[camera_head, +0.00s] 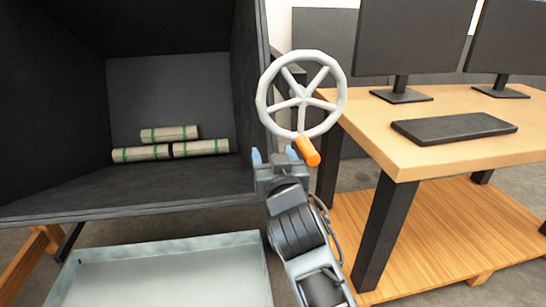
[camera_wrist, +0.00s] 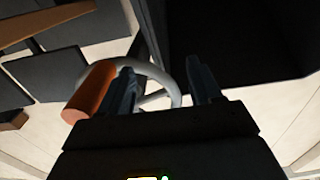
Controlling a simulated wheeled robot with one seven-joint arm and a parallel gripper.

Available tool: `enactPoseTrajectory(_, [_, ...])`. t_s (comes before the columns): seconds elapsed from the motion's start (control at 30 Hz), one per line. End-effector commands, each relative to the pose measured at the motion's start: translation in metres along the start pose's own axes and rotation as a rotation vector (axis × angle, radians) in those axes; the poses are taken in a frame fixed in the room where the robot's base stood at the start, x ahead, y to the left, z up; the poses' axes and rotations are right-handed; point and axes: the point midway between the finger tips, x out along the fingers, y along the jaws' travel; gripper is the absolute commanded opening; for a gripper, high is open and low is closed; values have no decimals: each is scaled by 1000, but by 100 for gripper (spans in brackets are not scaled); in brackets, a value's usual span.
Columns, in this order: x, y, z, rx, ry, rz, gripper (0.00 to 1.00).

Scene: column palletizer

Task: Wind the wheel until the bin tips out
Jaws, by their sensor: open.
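A white five-spoked handwheel (camera_head: 302,101) stands at the right side of a large dark bin (camera_head: 176,82). An orange handle (camera_head: 306,150) sticks out at the wheel's lower rim. The bin's open side faces me, and several rolled bundles with green bands (camera_head: 170,142) lie inside on its floor. My gripper (camera_head: 275,158) is open just left of the handle, fingers up. In the wrist view the orange handle (camera_wrist: 90,93) is beside the left finger, outside the jaws; whether they touch is unclear. The wheel rim (camera_wrist: 168,79) shows behind the fingers.
A shallow pale metal tray (camera_head: 165,275) is on the floor in front of and below the bin. A wooden desk (camera_head: 440,150) with two monitors (camera_head: 415,38) and a dark keyboard (camera_head: 454,129) stands close on the right of the wheel. A wooden pallet (camera_head: 430,240) lies under the desk.

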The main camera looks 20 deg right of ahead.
Motion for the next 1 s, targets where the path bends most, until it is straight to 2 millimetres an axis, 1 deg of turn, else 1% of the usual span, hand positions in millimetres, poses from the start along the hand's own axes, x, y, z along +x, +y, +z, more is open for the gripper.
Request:
enactPoseTrajectory(0.53, [-2, 0, 0, 0, 0, 0, 64])
enactPoseTrajectory(0.67, [-14, 0, 1, -2, 0, -1, 64])
enactPoseTrajectory(1.0, [-51, 0, 1, -2, 0, -1, 64])
